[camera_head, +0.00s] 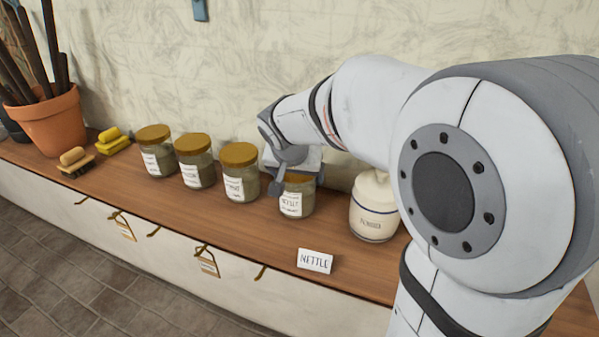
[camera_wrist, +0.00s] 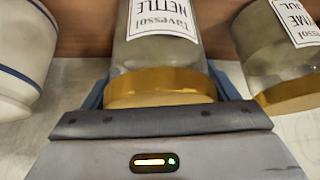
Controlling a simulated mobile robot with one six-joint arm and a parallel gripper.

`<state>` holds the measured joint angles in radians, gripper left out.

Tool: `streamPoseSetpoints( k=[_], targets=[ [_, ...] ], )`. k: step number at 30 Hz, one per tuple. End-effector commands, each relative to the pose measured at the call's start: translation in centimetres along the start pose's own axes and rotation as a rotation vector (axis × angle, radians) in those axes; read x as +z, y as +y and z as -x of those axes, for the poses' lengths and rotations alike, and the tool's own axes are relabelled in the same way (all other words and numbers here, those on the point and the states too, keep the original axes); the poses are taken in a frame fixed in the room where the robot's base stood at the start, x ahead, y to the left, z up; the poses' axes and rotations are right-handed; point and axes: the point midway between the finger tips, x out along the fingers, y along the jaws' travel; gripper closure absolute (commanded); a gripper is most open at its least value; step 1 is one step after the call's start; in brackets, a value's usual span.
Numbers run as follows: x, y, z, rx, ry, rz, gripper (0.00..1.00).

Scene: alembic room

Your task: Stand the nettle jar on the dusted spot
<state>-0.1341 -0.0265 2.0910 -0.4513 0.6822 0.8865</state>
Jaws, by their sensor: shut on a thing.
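The nettle jar (camera_head: 291,203) is glass with a gold lid and a white label, upright at the right end of the jar row. It also shows in the wrist view (camera_wrist: 160,62), where its label reads NETTLE upside down. My gripper (camera_head: 288,172) is shut on the jar near its lid, with a finger on each side in the wrist view (camera_wrist: 160,88). I cannot tell whether the jar's base touches the shelf. A white card (camera_head: 315,261) reading NETTLE stands at the shelf's front edge. I cannot make out a dusted spot.
Three similar jars, the nearest being a gold-lidded one (camera_head: 239,174), stand left of the nettle jar. A white ceramic jar (camera_head: 373,212) stands close on its right. Brushes (camera_head: 76,162) and a terracotta pot (camera_head: 48,123) are at far left.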

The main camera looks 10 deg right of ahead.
Motion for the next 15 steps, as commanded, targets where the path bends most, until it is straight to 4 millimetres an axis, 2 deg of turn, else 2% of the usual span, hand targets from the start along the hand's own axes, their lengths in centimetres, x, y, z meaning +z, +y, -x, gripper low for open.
streamPoseSetpoints(
  k=[5, 6, 12, 15],
  targets=[
    [0.14, -0.04, -0.27, -0.001, 0.002, 0.000, 0.52],
    [0.11, -0.03, -0.19, 0.000, 0.000, 0.001, 0.17],
    [0.10, -0.04, -0.14, 0.000, 0.000, 0.001, 0.01],
    [0.10, -0.04, -0.14, 0.000, 0.000, 0.001, 0.00]
  ],
)
